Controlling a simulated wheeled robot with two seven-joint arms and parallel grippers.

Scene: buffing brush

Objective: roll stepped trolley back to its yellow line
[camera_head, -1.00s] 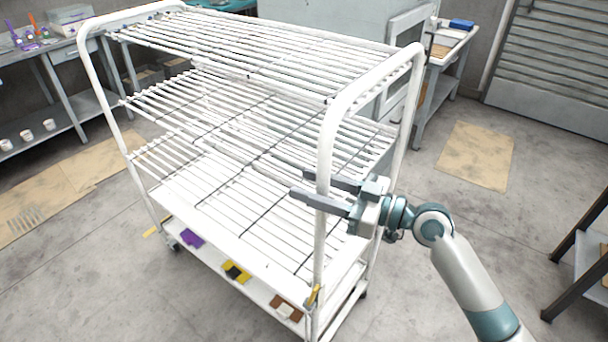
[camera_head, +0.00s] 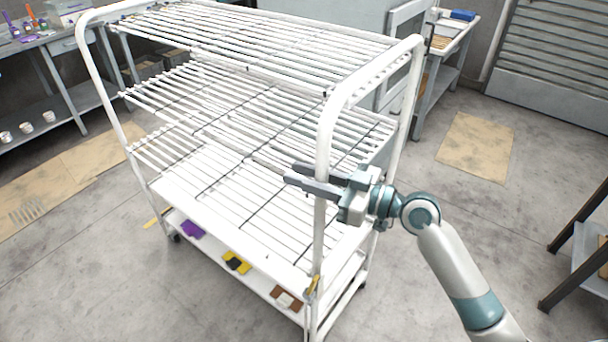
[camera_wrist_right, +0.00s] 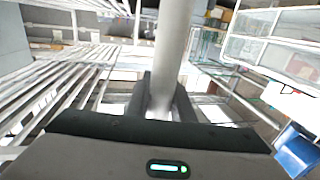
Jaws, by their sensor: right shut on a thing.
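In the right wrist view the upright (camera_wrist_right: 172,50) runs down between the fingers (camera_wrist_right: 160,100). A short yellow strip on the floor (camera_head: 157,218) shows by the trolley's left castor and is partly hidden by the trolley. My left gripper is out of view.
A bench (camera_head: 75,115) stands at left, a grey table (camera_head: 436,85) behind, and a dark-legged stand (camera_head: 575,262) at right. The floor between is mostly clear, with flat cardboard (camera_head: 477,147).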

